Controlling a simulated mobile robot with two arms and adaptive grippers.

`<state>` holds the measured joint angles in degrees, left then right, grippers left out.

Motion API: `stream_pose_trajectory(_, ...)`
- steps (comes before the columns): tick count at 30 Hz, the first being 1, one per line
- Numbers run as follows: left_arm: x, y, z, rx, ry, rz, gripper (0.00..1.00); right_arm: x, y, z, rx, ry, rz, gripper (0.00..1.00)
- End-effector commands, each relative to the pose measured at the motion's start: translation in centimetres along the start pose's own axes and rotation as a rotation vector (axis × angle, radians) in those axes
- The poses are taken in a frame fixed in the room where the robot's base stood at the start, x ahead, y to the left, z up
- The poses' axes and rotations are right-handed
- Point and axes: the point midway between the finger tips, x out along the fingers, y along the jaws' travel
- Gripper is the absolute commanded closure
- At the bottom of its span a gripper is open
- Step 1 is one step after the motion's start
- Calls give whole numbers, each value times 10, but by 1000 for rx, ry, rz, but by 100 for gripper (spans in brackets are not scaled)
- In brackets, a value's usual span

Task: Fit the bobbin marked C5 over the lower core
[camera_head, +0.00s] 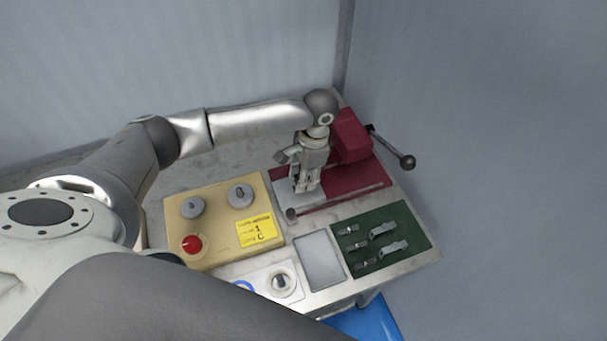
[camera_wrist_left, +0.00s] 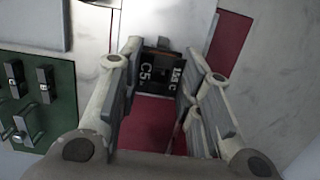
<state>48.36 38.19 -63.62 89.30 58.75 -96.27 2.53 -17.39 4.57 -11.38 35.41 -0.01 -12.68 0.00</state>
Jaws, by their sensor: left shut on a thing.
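My left gripper (camera_head: 307,187) points down over the red winder fixture (camera_head: 356,184) at the back right of the bench. In the left wrist view its fingers (camera_wrist_left: 158,100) are shut on the dark bobbin marked C5 (camera_wrist_left: 148,72), which sits between the two finger pads. The bobbin's other face carries white lettering that ends in a C. In the head view the fingers hide the bobbin. I cannot make out the lower core, nor whether the bobbin touches it. My right gripper is not in view.
A black-knobbed lever (camera_head: 407,162) sticks out at right. A green mat (camera_head: 415,226) holds several small metal parts. An empty grey tray (camera_head: 320,258) lies beside it. A tan control box (camera_head: 215,220) with a red knob and yellow note stands left. Walls close in behind and right.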

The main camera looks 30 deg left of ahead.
Motion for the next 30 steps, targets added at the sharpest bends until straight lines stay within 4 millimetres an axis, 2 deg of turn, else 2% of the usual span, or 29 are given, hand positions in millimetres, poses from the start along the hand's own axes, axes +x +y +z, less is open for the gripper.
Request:
stream_pose_trajectory(14, 14, 0, -2, 1, 1, 0, 90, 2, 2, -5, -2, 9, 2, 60)
stream_pose_trajectory(15, 14, 0, -3, 1, 1, 0, 64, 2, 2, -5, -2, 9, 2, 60)
stream_pose_trajectory(20, 14, 0, -2, 1, 1, 0, 44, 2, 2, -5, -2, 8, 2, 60)
stream_pose_trajectory(30, 13, 0, -2, 0, 0, 0, 42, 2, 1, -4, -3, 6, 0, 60)
